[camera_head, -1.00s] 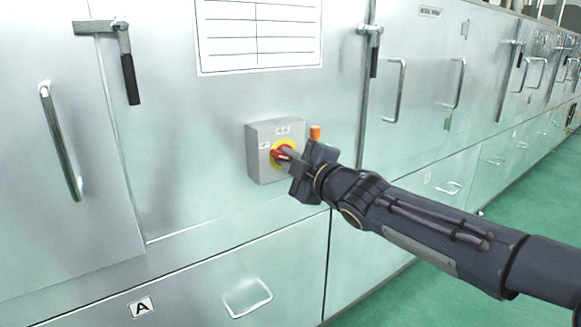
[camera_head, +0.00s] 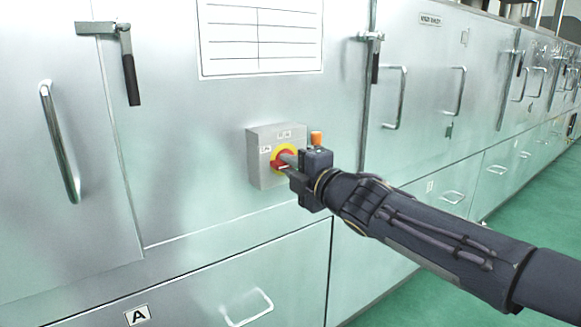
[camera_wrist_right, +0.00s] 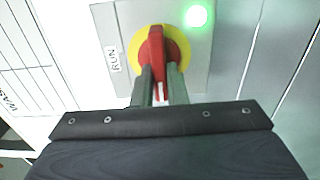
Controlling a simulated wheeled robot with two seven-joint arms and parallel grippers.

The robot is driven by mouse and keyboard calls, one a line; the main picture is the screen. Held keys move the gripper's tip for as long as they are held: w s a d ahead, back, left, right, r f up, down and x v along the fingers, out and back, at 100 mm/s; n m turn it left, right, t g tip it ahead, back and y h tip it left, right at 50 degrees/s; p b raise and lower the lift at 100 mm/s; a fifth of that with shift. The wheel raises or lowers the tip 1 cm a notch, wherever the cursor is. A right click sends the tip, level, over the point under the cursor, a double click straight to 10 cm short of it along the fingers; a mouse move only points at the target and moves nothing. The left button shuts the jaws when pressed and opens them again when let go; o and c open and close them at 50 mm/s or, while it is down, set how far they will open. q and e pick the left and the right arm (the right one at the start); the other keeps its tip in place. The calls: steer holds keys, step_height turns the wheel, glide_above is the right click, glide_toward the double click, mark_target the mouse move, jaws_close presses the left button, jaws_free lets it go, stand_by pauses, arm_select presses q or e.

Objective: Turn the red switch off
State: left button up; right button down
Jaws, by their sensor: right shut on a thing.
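The red switch (camera_head: 281,165) is a red handle on a yellow disc, on the front of a grey box (camera_head: 262,172) fixed to a metal cabinet. In the right wrist view the red handle (camera_wrist_right: 157,50) runs up and down the picture over the yellow disc (camera_wrist_right: 179,48). My right gripper (camera_head: 288,160) reaches the switch from the right. Its two fingers (camera_wrist_right: 160,86) are shut on the red handle, one on each side. The gripper hides part of the switch in the head view. My left gripper is not in view.
A green lamp (camera_wrist_right: 196,16) glows on the box, and a label (camera_wrist_right: 115,58) reads RUN. Cabinet latches (camera_head: 130,75) and bar handles (camera_head: 60,145) stand out from the panels. Green floor (camera_head: 520,215) lies open at the right.

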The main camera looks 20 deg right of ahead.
steer(key=c, duration=1.4)
jaws_free()
steer(key=shift+c, duration=0.2)
steer(key=p+v, duration=0.2)
steer(key=v, duration=0.6)
